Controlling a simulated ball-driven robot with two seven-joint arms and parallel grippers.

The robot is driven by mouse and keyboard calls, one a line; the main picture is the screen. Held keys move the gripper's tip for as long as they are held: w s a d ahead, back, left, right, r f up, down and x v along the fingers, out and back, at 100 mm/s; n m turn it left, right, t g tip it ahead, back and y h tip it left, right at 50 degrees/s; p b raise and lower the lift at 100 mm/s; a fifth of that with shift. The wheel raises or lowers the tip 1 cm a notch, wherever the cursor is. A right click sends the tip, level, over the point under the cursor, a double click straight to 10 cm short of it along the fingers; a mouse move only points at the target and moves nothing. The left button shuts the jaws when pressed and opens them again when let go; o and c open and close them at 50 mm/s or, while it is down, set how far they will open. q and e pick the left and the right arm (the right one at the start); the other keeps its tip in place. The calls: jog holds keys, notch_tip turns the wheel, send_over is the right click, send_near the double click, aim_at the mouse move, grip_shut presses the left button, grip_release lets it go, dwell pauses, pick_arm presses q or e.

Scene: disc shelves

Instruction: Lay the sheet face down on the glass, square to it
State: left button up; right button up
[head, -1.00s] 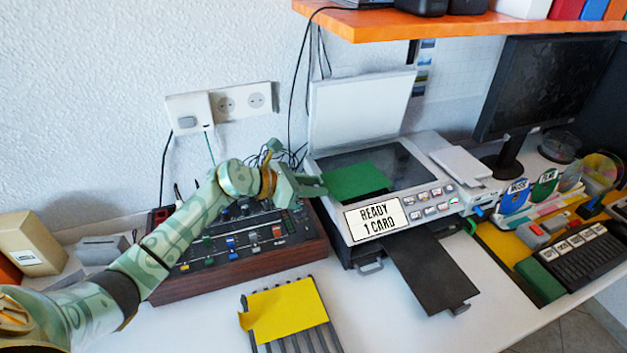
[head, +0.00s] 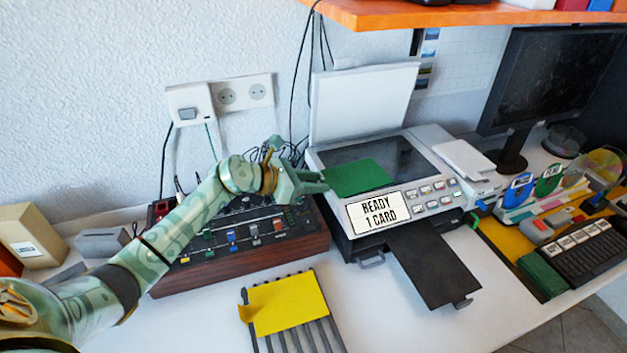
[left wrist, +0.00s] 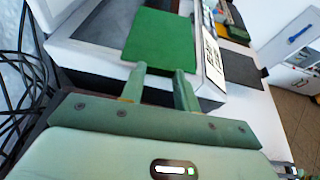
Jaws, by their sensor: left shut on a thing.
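The green sheet (head: 358,177) is at the front left part of the scanner's dark glass (head: 391,154), green side up. My left gripper (head: 324,181) is shut on its left edge, reaching in from the left. In the left wrist view the sheet (left wrist: 160,38) extends from the fingertips (left wrist: 161,71) over the glass (left wrist: 105,22). Whether the sheet touches the glass or hovers just above it, I cannot tell. The scanner lid (head: 362,103) stands open at the back. My right gripper is not in view.
The scanner's label reads "READY 1 CARD" (head: 375,211). A dark tray (head: 432,265) sticks out below it. A mixer (head: 240,241) stands under my left arm. A yellow sheet (head: 284,303) lies on a ribbed rack in front. White cards (head: 462,160) lie right of the glass.

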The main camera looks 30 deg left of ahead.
pick_arm(q)
jog(key=o, duration=1)
jog(key=shift+a, duration=0.1)
jog(key=p+v, duration=0.3)
jog(key=v, duration=1.3)
jog(key=shift+r, duration=0.15)
